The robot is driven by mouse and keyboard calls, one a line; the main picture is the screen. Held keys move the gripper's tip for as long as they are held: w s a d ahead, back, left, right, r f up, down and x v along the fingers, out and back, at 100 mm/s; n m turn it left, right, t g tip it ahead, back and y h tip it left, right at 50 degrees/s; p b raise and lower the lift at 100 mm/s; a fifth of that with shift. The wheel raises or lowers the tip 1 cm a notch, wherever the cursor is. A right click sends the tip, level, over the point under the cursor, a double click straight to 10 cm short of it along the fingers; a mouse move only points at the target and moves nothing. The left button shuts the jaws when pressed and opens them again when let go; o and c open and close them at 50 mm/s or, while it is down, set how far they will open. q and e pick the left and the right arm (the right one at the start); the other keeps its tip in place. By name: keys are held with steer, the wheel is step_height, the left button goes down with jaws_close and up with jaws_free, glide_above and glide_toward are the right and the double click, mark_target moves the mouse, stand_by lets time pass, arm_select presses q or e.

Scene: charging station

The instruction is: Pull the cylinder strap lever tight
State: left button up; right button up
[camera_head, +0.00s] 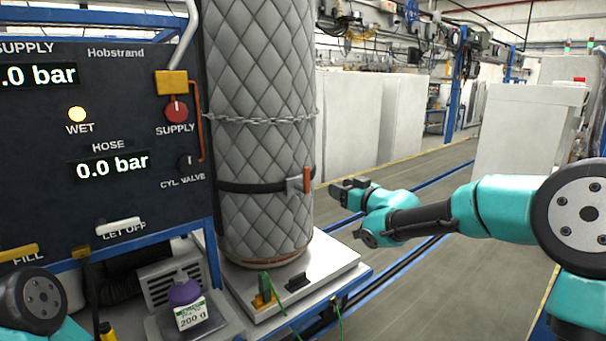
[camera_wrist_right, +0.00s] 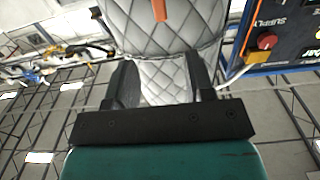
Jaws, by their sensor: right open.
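A tall cylinder (camera_head: 262,210) in a grey quilted jacket stands upright on a pale platform (camera_head: 335,262). A black strap (camera_head: 250,187) goes around its lower half. The orange strap lever (camera_head: 306,180) sits on a metal buckle at the strap's right side and stands roughly upright. My right gripper (camera_head: 340,188) is a short way right of the lever, apart from it. In the right wrist view the right gripper (camera_wrist_right: 160,80) is open and empty, with the quilted cylinder and the orange lever (camera_wrist_right: 160,10) beyond its fingers. Part of my left arm shows at bottom left, its gripper out of view.
A chain (camera_head: 262,118) circles the cylinder above the strap. A dark control panel (camera_head: 100,140) with valves stands left. A purple-topped 200 g item (camera_head: 187,300) sits on a scale in front. The floor right of the cylinder is clear.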

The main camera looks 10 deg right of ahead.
mark_target(308, 175)
steer(key=shift+w+a+f, duration=0.1)
steer(key=shift+w, duration=0.05)
steer(key=x, duration=1.7)
jaws_close()
stand_by(0.3)
